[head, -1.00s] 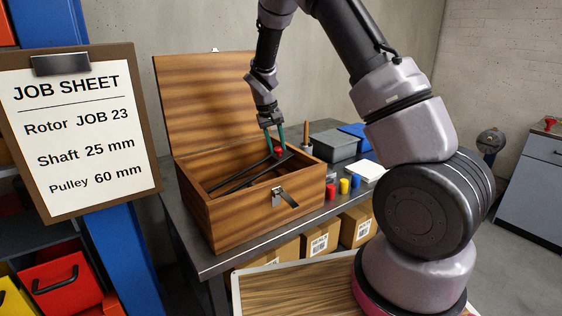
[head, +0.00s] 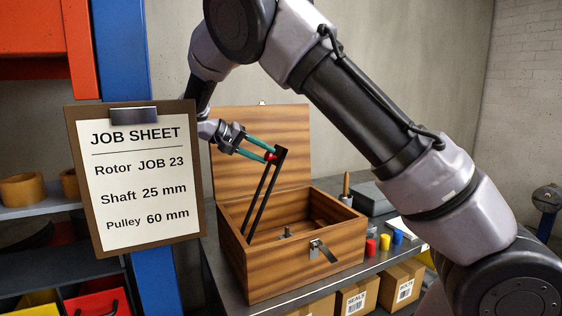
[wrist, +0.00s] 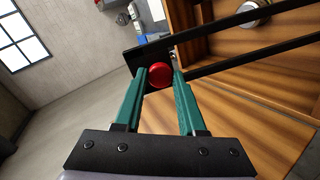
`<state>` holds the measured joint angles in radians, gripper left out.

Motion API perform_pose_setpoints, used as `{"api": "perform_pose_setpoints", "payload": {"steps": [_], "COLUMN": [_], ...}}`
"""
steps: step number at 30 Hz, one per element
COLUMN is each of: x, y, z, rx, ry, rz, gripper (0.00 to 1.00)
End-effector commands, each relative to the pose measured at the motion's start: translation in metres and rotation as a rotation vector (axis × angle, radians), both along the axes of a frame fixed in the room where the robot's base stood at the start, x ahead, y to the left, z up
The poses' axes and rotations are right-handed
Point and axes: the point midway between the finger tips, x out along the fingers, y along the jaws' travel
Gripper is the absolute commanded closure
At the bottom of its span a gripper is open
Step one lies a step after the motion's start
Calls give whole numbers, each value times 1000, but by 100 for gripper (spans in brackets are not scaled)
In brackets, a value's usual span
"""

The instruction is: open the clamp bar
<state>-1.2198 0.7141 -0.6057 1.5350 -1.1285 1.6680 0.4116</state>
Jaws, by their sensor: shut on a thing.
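The clamp bar (head: 262,199) is a black frame of two long rails joined by a crosspiece, with a red knob (head: 271,157) at its end. It is swung up and tilted steeply out of the open wooden box (head: 297,258). My gripper (head: 270,154) comes from the upper left, and its teal fingers are shut on the red knob. In the wrist view the red knob (wrist: 160,75) sits between the two fingertips, against the crosspiece of the clamp bar (wrist: 240,38). The lower end of the bar is inside the box, where its pivot is hard to see.
The box's lid (head: 292,125) stands open at the back, and a metal latch (head: 322,250) hangs on its front. Red, yellow and blue small cylinders (head: 384,242) stand on the bench right of it. A job sheet (head: 140,180) hangs at the left.

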Motion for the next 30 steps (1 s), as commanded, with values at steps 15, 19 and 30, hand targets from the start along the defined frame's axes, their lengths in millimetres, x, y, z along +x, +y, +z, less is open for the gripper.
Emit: {"api": "perform_pose_setpoints", "payload": {"steps": [15,19,30], "x": [-24,-24,-24], "y": [50,51,50], "z": [2,1,1], "rx": [2,1,-1], "ry": [16,18,16], "rz": [0,0,0], "gripper": [100,100,48]}}
